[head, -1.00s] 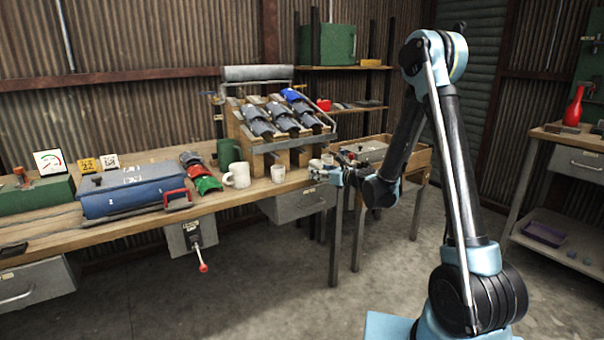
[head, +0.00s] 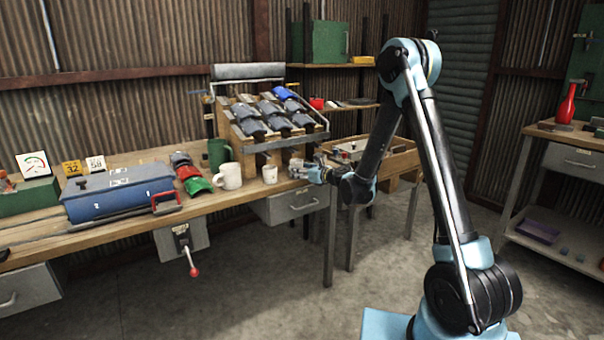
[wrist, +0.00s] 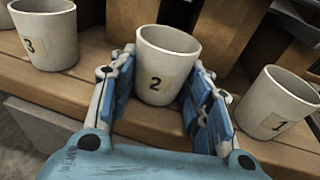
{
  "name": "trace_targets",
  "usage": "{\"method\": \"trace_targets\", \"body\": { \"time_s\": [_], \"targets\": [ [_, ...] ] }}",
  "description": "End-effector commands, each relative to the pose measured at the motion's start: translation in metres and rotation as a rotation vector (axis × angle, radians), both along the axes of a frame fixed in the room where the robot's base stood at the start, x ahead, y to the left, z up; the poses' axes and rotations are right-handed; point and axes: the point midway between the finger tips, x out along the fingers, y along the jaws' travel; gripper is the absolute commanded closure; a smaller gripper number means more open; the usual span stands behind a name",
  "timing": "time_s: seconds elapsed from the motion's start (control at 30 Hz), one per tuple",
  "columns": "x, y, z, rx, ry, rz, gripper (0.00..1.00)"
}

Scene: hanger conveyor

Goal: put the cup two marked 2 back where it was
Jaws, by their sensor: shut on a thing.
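The cup marked 2 (wrist: 157,88), pale grey with a dark 2 on a tan label, is upright between the blue fingers of my gripper (wrist: 157,100) in the wrist view. The gripper is shut on it. I cannot tell whether its base touches the wooden bench. A cup marked 3 (wrist: 48,45) stands to its left and a cup marked 1 (wrist: 278,105) to its right, both apart from the fingers. In the head view my gripper (head: 308,170) is at the bench's right end, right of a small pale cup (head: 270,174); the held cup is hard to make out.
A wooden rack (head: 262,140) with grey rolls stands behind. A wooden box (head: 398,160) is right of my gripper.

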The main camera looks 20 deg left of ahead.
Motion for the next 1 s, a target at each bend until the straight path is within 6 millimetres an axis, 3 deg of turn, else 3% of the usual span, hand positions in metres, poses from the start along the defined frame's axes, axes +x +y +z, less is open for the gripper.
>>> {"method": "trace_targets", "body": {
  "time_s": [0.67, 0.7, 0.77, 0.8, 1.0],
  "targets": [
    [-0.001, 0.001, -0.018, -0.005, 0.003, 0.008, 0.81],
    [0.001, 0.002, -0.019, -0.005, 0.005, 0.008, 0.53],
    [0.002, 0.002, -0.021, -0.005, 0.007, 0.009, 0.40],
    [0.003, 0.002, -0.023, -0.005, 0.009, 0.008, 0.35],
    [0.008, 0.002, -0.027, -0.005, 0.014, 0.009, 0.35]
  ]
}}
